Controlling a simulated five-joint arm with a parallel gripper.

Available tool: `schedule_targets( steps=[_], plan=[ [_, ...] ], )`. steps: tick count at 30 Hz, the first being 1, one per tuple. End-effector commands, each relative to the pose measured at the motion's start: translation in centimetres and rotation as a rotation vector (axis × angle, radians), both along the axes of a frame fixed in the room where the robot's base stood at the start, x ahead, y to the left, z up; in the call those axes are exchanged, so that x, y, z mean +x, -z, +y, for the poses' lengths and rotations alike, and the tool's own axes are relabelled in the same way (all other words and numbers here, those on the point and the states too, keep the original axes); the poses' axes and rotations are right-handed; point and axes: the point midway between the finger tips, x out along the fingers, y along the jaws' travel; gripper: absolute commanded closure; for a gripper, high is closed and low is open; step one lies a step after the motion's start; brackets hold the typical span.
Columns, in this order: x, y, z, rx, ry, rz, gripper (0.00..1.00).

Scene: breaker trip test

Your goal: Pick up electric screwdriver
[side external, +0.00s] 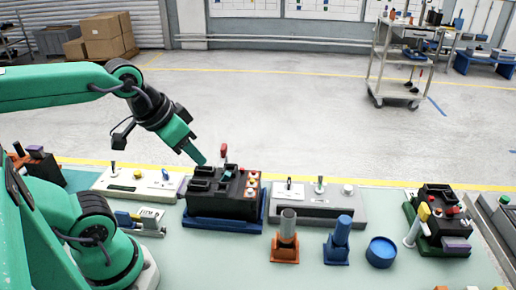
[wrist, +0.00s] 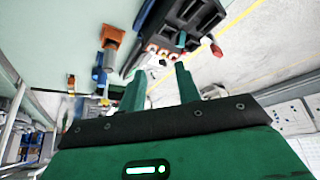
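My gripper (side external: 196,155) is above the table, beside the top of a black breaker unit (side external: 205,206) on a blue base. In the wrist view its two green fingers (wrist: 160,70) stand apart with nothing held between them. I cannot tell for certain which object is the electric screwdriver. A grey cylinder (side external: 288,222) stands upright in an orange holder (side external: 285,252). A blue cylinder (side external: 342,230) leans slightly in a blue holder (side external: 336,255). The orange holder also shows in the wrist view (wrist: 111,38), left of the fingers.
A red-knobbed lever (side external: 224,152) rises from the breaker unit. A blue round dish (side external: 381,252) lies right of the holders. A grey panel (side external: 318,208) stands behind them. Another black unit (side external: 437,212) is at right, with a pale, yellow-topped cylinder (side external: 416,228) beside it.

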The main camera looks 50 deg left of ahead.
Motion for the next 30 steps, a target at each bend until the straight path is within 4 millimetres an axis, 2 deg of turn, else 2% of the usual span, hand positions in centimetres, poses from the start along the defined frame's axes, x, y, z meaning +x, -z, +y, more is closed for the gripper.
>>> schedule_targets(
  steps=[6, 9, 10, 22, 30],
  plan=[
    [0.0, 0.0, 0.0, 0.0, 0.0, 0.0, 0.67],
    [0.0, 0.0, 0.0, 0.0, 0.0, 0.0, 0.48],
    [0.0, 0.0, 0.0, 0.0, 0.0, 0.0, 0.44],
    [0.2, 0.0, -0.2, -0.003, 0.001, 0.007, 0.44],
    [2.2, 0.0, -1.4, -0.022, 0.008, 0.069, 0.44]
  ],
)
